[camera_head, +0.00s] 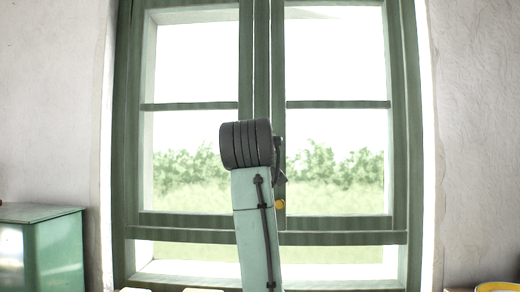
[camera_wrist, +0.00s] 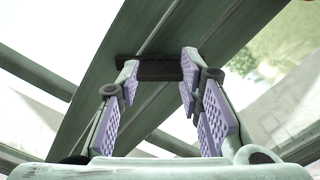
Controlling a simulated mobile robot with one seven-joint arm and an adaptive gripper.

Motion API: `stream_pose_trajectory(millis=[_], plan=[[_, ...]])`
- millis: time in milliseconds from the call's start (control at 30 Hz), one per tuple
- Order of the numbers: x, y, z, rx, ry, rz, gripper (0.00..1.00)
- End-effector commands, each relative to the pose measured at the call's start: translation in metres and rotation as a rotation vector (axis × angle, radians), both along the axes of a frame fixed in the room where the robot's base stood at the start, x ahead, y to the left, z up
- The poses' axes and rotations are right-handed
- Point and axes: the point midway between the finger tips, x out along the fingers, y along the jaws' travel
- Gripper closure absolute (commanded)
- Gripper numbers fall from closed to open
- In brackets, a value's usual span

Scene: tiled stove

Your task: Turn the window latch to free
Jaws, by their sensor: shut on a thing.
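The window latch (camera_wrist: 152,72) shows in the wrist view as a dark bar across the green middle post of the window. The jaws are shut on the latch, with a wide gap between the purple pads. In the head view my arm stands in front of the middle post and hides the latch and most of my gripper. How far the latch is turned cannot be told there.
The green window frame (camera_head: 258,60) has glass panes on both sides of the post. A small yellow-orange thing (camera_head: 280,204) shows beside my arm. A green cabinet (camera_head: 60,245) stands at the lower left. A yellow-rimmed thing (camera_head: 497,287) is at the lower right corner.

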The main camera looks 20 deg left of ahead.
Motion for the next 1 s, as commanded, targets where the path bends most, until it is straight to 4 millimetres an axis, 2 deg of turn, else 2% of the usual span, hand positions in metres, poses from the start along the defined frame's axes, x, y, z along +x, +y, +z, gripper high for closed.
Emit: stream_pose_trajectory(millis=[600, 1000], plan=[[-0.0003, 0.0002, -0.0015, -0.56, -0.161, -0.003, 0.95], [-0.0004, 0.0008, -0.0029, -0.819, -0.233, 0.0, 0.95]])
